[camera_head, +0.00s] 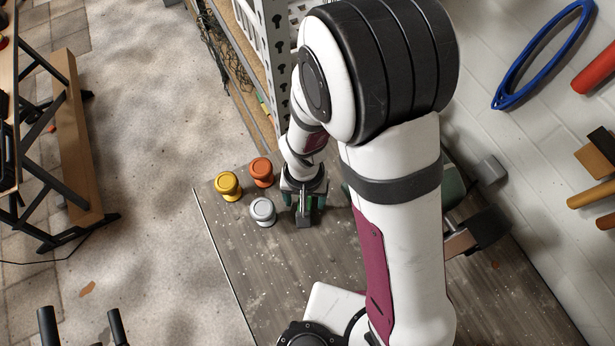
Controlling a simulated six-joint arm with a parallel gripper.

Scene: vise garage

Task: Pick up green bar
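My gripper (305,207) points down over the dark workbench top, just right of a silver knob-shaped piece. Dark green parts show at its fingers, and a grey block-like shape shows between or below them. I cannot tell whether these are finger parts or a held thing. I cannot make out a separate green bar; my arm hides much of the bench. A green body (452,186), perhaps part of a vise, shows partly behind my arm on the right.
A yellow knob-shaped piece (228,184), an orange one (261,171) and the silver one (263,211) stand on the workbench (250,262) left of my gripper. A dark metal fixture (478,230) stands right of my arm. A white perforated rack (272,60) rises behind. The bench's front left is clear.

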